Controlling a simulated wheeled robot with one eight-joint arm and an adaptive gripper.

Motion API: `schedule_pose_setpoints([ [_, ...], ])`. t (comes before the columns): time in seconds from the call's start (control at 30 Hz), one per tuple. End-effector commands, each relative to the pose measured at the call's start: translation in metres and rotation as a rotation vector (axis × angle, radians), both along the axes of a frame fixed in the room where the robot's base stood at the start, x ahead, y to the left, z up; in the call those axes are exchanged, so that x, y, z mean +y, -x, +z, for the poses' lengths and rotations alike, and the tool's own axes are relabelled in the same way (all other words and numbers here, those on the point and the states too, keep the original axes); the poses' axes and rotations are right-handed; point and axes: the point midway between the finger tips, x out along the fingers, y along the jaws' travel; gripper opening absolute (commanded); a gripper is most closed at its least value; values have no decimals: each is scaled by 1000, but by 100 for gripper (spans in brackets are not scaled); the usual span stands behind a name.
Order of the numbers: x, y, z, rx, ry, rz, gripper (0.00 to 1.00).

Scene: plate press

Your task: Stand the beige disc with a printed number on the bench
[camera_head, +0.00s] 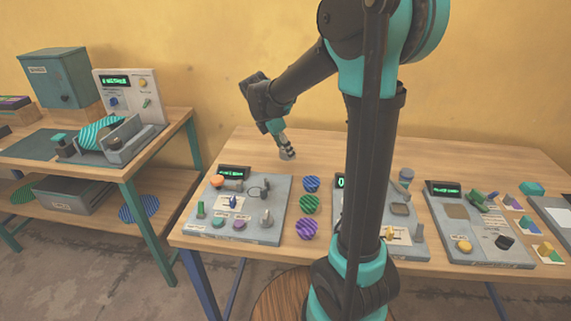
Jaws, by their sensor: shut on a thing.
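My gripper (287,152) hangs low over the back of the wooden bench (330,145), behind the left grey panel. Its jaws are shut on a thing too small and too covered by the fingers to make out. I cannot make out a beige disc with a printed number anywhere. Three striped discs lie in a column on the bench: a blue one (312,184), a green one (309,204) and a purple one (307,229). My arm hides part of the bench's middle.
The left panel (270,238) has knobs, buttons and a display. Another panel (408,243) is partly behind my arm. A right panel (480,250) has colored blocks beside it. The bench's back strip is clear.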

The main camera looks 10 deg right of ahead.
Motion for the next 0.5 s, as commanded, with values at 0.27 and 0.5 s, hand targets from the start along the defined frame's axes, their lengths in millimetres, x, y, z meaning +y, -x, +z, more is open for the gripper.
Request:
schedule_pose_setpoints([
  [0.27,0,0,-27,0,0,0,12],
  [0.5,0,0,-56,0,0,0,12],
])
